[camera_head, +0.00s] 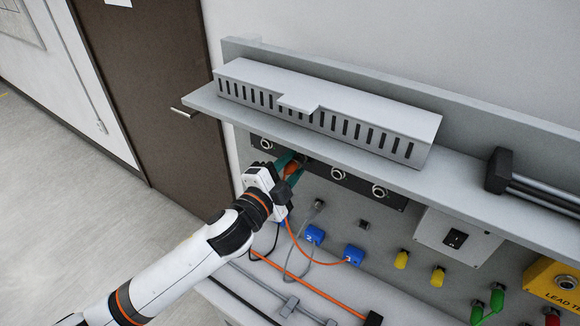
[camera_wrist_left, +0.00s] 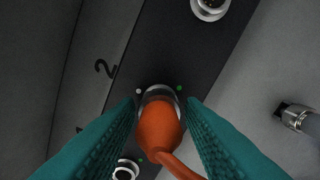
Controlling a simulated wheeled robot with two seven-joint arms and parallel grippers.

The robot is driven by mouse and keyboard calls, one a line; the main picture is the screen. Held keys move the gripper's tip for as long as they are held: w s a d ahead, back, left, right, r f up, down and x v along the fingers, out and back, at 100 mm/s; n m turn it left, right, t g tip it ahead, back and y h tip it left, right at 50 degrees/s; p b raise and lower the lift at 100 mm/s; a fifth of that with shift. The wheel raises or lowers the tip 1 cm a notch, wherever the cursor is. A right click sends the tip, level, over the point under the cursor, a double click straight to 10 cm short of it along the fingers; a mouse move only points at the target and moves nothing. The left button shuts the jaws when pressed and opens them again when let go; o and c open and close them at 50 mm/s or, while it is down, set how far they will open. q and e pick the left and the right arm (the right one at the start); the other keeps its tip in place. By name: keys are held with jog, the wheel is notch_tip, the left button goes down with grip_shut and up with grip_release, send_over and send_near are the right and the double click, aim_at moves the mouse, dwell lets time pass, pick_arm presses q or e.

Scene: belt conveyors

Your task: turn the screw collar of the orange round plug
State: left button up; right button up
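The orange round plug (camera_head: 292,170) sits at a socket in the black strip under the shelf, mostly covered by my gripper. In the left wrist view the plug (camera_wrist_left: 158,130) is at the centre, with its orange cable leaving toward the bottom. A silvery ring (camera_wrist_left: 158,90) shows at its far end, against the panel. My left gripper (camera_head: 289,166) reaches the plug, and its teal fingers (camera_wrist_left: 161,105) stand on either side of it. A narrow dark gap shows between each fingertip and the plug, so the fingers look open around it. My right gripper is not in view.
More round sockets (camera_head: 338,174) line the black strip (camera_head: 358,184); one (camera_wrist_left: 210,6) is close by in the wrist view. The shelf (camera_head: 330,150) with its slotted cover (camera_head: 325,110) overhangs the strip. Blue plugs (camera_head: 314,235) and loose cables are below.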

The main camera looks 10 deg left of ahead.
pick_arm(q)
jog(key=shift+o, duration=1.1)
jog(key=shift+s+a, duration=0.1)
jog(key=shift+s, duration=0.1)
jog(key=b+v, duration=0.4)
jog(key=v, duration=0.7)
jog(key=shift+s+a+b, duration=0.2)
jog(key=shift+s+b, duration=0.05)
jog(key=shift+b, duration=0.1)
